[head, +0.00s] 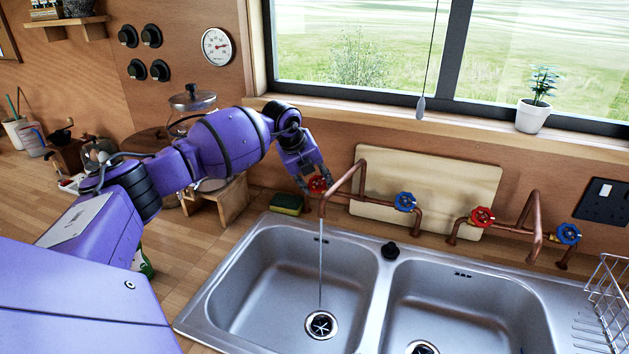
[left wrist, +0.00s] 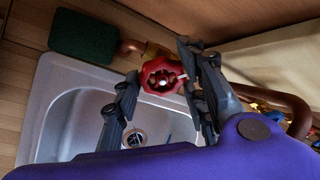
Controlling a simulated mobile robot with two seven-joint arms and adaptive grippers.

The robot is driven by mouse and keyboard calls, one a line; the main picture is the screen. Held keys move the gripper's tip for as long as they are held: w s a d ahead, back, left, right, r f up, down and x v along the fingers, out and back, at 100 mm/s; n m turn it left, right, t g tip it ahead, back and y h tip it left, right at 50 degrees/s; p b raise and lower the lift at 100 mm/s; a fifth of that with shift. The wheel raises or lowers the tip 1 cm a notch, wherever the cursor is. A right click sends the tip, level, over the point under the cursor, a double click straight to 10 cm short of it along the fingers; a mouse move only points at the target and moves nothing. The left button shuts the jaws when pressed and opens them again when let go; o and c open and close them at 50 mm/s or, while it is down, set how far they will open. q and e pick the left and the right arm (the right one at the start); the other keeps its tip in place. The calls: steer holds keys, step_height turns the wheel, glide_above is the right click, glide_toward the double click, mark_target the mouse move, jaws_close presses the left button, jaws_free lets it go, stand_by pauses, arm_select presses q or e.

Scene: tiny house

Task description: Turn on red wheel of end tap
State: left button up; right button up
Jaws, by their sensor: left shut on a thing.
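A copper tap over the left basin has a red wheel (head: 317,184) on its left end and a blue wheel (head: 405,202) on its right. A stream of water (head: 321,262) falls from its spout into the left basin. My left gripper (head: 313,190) is at this red wheel, shut on it. In the left wrist view the red wheel (left wrist: 163,78) shows between the fingers of the gripper (left wrist: 160,82). A second copper tap at the right has its own red wheel (head: 482,217) and blue wheel (head: 568,234). My right gripper is not in view.
The double steel sink (head: 388,290) fills the front. A green sponge (head: 287,204) lies left of the left tap; it also shows in the left wrist view (left wrist: 82,38). A wooden board (head: 428,188) leans behind the taps. A wire rack (head: 612,290) stands at the right edge.

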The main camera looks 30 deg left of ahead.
arm_select(q)
steer(key=shift+s+a+f, duration=0.1)
steer(key=shift+a+f, duration=0.05)
steer(key=shift+a, duration=0.05)
steer(key=o, duration=1.1)
steer(key=shift+s+r, duration=0.15)
steer(key=shift+r, duration=0.45)
steer(key=v, duration=1.1)
steer(key=shift+f, duration=0.1)
